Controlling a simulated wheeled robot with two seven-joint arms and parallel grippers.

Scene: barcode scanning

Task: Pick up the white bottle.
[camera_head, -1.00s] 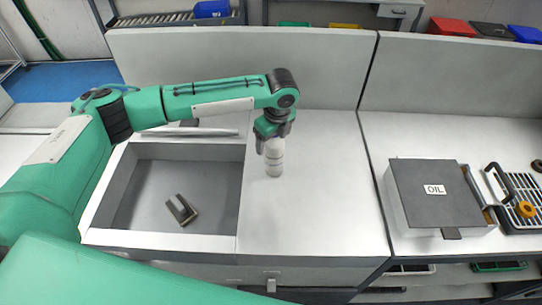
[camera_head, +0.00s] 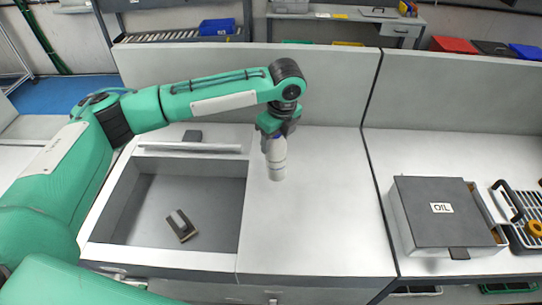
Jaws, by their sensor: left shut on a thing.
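The white bottle (camera_head: 276,161) is upright on, or just above, the white worktop, right of the sunken grey bin. I cannot tell whether its base touches the surface. My left gripper (camera_head: 274,138) points down from above and is shut on the bottle's upper part, hiding its top. My right gripper is not in view.
The sunken grey bin (camera_head: 136,222) holds a small dark boxy object (camera_head: 180,225). A grey box labelled OIL (camera_head: 437,212) stands on the right-hand counter beside a rack (camera_head: 527,222). A low grey partition (camera_head: 230,85) runs behind. The worktop (camera_head: 310,220) around the bottle is clear.

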